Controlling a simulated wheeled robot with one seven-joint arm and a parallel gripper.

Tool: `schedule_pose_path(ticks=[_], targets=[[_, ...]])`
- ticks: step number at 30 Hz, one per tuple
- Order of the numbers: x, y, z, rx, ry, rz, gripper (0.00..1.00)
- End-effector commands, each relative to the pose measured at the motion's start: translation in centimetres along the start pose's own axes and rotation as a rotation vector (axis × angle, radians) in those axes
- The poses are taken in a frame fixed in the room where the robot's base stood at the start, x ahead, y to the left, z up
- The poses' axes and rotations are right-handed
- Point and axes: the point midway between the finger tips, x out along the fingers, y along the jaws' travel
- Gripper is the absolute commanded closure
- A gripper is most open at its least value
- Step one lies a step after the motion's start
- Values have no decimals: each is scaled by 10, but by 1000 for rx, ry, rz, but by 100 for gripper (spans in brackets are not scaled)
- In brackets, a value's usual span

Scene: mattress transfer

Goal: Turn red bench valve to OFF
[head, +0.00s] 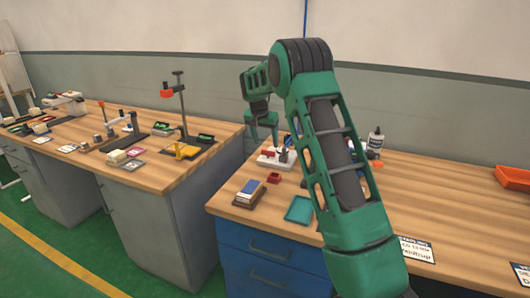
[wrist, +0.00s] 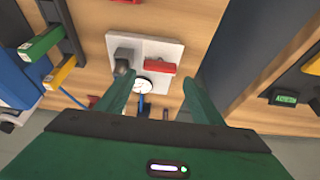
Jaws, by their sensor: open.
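The red valve handle (wrist: 160,67) sits on a white plate (wrist: 170,48) and lies roughly crosswise in the wrist view. A dark grey knob (wrist: 121,67) and a round white gauge (wrist: 143,86) are beside it on the same plate. My gripper (wrist: 158,90) is open and empty, its two green fingers apart, with the plate showing between and beyond them. In the head view my gripper (head: 263,137) hangs fingers down above the left end of the right bench, near the white plate (head: 267,162). Any ON or OFF marking is too small to read.
The right bench (head: 450,185) also carries a teal tray (head: 300,210), a small red box (head: 273,178), a stack with a blue top (head: 249,188) and a bottle (head: 375,141). A gap separates it from the left bench (head: 160,176), which holds several items and a tall stand (head: 181,105).

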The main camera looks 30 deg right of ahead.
Motion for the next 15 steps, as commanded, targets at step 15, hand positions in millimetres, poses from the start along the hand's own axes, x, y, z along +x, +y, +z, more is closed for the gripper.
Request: schedule_pose_path(ticks=[15], targets=[[60,0,0,-1,1,-1,39]])
